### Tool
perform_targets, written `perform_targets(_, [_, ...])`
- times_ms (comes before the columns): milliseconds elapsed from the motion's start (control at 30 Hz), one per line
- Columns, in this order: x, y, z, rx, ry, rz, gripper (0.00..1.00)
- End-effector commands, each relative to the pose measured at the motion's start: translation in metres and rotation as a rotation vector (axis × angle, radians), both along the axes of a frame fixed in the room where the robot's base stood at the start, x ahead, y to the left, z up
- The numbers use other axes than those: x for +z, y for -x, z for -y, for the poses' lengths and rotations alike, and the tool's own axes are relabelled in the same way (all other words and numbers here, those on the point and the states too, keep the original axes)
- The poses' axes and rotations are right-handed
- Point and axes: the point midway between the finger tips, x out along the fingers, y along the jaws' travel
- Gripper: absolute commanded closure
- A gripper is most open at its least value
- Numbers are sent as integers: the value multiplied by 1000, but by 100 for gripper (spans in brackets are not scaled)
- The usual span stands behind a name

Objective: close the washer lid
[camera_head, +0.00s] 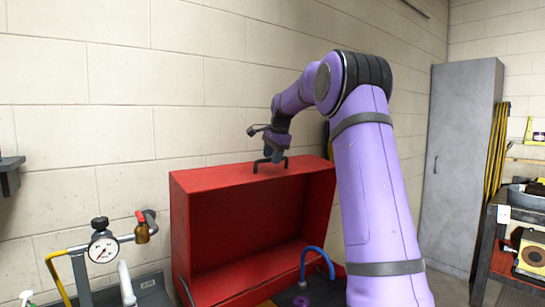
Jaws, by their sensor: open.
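The red washer lid (225,230) stands raised and open against the block wall, its hollow inside facing me. Below it, only the top part of the washer basin (285,296) shows at the bottom of the picture, with a curved blue hose in it. My gripper (270,163) points down at the lid's top edge, near its middle. Its two dark fingers are spread apart with nothing seen between them. I cannot tell whether the fingertips touch the lid. My purple arm hides the area right of the lid.
A pressure gauge (103,247) with pipe fittings stands left of the washer. A grey cabinet (462,160) stands at the right, beside a cart (515,235) with tools. The wall (150,90) is close behind the lid.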

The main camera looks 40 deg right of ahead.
Motion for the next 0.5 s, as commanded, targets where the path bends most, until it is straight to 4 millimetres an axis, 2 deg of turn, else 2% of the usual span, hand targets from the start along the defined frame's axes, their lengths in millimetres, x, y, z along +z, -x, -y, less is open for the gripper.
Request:
perform_targets(267, [-2, -1, 0, 0, 0, 0, 58])
perform_targets(433, [-2, 0, 0, 0, 0, 0, 95])
perform_targets(467, [-2, 0, 0, 0, 0, 0, 100])
perform_targets(500, [-2, 0, 0, 0, 0, 0, 100])
